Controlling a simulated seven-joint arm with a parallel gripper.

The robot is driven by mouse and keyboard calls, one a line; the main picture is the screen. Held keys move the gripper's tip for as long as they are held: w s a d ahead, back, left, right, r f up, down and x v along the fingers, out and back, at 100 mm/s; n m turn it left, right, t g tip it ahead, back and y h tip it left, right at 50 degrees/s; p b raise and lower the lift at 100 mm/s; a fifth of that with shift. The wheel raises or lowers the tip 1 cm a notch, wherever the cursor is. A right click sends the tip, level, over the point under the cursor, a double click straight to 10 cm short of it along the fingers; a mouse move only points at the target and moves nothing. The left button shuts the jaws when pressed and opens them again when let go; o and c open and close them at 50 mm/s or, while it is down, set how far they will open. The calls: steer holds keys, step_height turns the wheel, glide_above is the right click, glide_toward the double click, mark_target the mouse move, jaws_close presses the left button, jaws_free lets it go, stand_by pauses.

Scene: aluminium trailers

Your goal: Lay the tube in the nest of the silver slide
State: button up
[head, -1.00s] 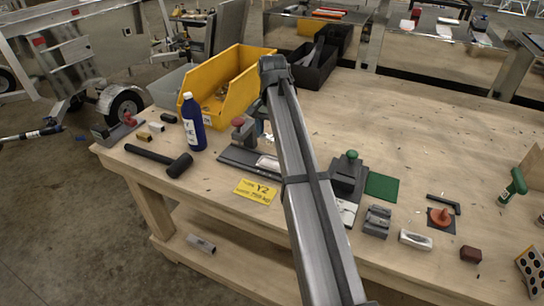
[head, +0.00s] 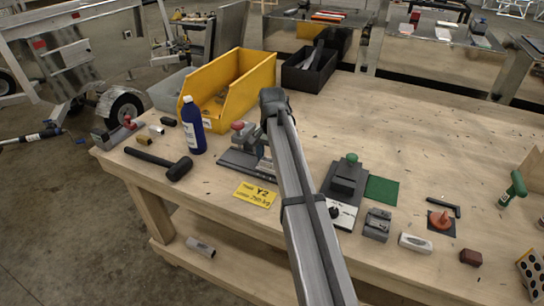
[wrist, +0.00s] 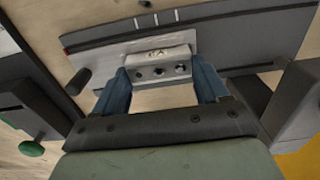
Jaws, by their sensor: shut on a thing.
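A silver block with several dark holes (wrist: 158,66), which looks like the silver slide, sits at a long dark base plate (wrist: 235,38). My gripper (wrist: 162,90) has its blue fingers at the two ends of this block and is shut on it. In the head view my gripper (head: 263,163) is low over the dark plate (head: 236,163), partly hidden by my arm. Several short tube-like pieces (head: 143,139) lie at the bench's left end; I cannot tell which is the tube. The nest is not clearly visible.
A green-knobbed fixture (head: 345,177) is to the right. A blue bottle (head: 193,127), black mallet (head: 165,163), yellow bin (head: 232,92) and yellow sign (head: 255,194) are close by.

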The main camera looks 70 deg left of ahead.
steer(key=shift+f, duration=0.15)
steer(key=o, duration=1.1)
steer(key=shift+c, duration=0.2)
step_height(320, 180, up, 12)
steer(key=shift+r, duration=0.2)
